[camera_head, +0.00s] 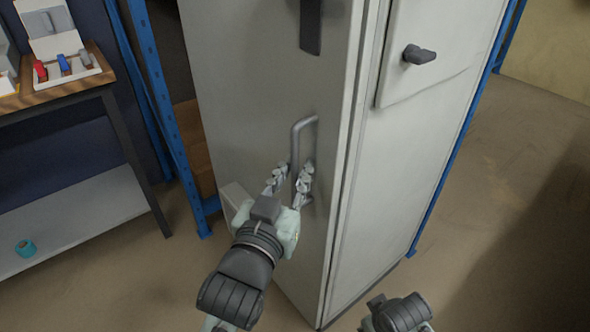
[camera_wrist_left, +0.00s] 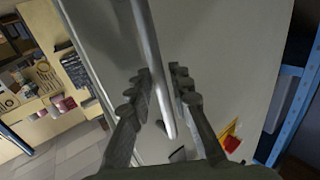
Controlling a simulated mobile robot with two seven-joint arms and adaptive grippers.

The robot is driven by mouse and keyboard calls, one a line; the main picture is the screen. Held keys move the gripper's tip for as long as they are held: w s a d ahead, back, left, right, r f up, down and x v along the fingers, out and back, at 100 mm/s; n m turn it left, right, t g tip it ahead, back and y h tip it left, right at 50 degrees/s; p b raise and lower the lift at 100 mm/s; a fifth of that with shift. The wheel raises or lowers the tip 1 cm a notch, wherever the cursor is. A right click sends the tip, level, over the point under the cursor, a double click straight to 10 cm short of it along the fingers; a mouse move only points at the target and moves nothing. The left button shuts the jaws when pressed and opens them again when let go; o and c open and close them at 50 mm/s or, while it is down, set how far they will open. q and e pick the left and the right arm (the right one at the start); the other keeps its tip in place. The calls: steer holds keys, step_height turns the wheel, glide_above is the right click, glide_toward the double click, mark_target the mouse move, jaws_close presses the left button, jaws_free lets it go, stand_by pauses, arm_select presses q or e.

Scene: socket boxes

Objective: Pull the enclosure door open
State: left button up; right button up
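The enclosure is a tall pale grey cabinet (camera_head: 405,190). Its door (camera_head: 245,110) faces my left arm and looks closed. The door has a grey bar handle (camera_head: 297,140), which also shows in the left wrist view (camera_wrist_left: 150,45). My left gripper (camera_head: 291,172) is at the lower part of this handle, one finger on each side of the bar. In the left wrist view the fingertips (camera_wrist_left: 161,80) stand close beside the bar, with a narrow gap showing; firm contact is not visible. My right gripper is out of view; only part of my right arm shows at the bottom.
A dark latch (camera_head: 310,25) is higher on the door. The cabinet's side has a panel with a black knob (camera_head: 418,55). Blue rack posts (camera_head: 160,100) and a table (camera_head: 75,90) stand left. A teal roll (camera_head: 25,248) lies on the lower shelf. Floor at right is clear.

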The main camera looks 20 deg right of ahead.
arm_select(q)
jaws_close()
steer(key=shift+a, duration=0.1)
